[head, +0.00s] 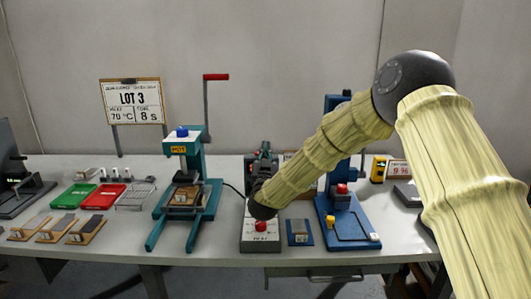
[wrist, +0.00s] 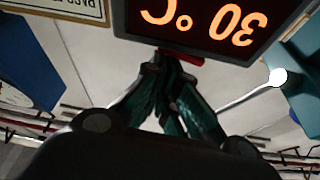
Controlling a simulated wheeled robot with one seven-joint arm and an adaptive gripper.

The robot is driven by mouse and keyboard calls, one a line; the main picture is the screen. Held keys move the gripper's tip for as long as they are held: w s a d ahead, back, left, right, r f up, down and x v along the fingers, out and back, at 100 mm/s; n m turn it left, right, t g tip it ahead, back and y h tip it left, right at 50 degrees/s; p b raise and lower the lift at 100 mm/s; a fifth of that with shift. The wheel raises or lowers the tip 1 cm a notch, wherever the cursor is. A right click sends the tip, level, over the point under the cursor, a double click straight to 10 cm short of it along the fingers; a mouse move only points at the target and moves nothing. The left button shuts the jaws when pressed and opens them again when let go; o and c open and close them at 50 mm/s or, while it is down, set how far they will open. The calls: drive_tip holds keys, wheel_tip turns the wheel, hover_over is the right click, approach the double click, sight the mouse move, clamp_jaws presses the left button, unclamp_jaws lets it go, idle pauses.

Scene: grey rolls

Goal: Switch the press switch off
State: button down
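My gripper (head: 263,163) reaches out beyond the dark wrist end of my arm, over the back of the table between the teal press and the blue press. In the wrist view its teal fingers (wrist: 165,65) come together at the tips, with nothing seen held. A dark display (wrist: 205,25) reading 30 °C upside down lies just past the tips. A red piece (wrist: 186,58) shows at its edge, close to the fingertips; I cannot tell whether they touch. A light grey box (head: 260,240) with a red button (head: 260,226) stands below my wrist. I cannot tell the switch's state.
The teal press (head: 205,190) with a red-handled lever stands left and the blue press (head: 352,215) right. Red (head: 103,196) and green trays (head: 73,196), a wire rack (head: 136,195) and several small boards lie left.

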wheel_tip(320, 180, up, 5)
drive_tip(key=p, duration=0.2)
drive_tip(key=f+b+v, duration=0.1)
drive_tip(key=b+v, duration=0.1)
drive_tip(key=v, duration=0.8)
drive_tip(key=shift+d, duration=0.25)
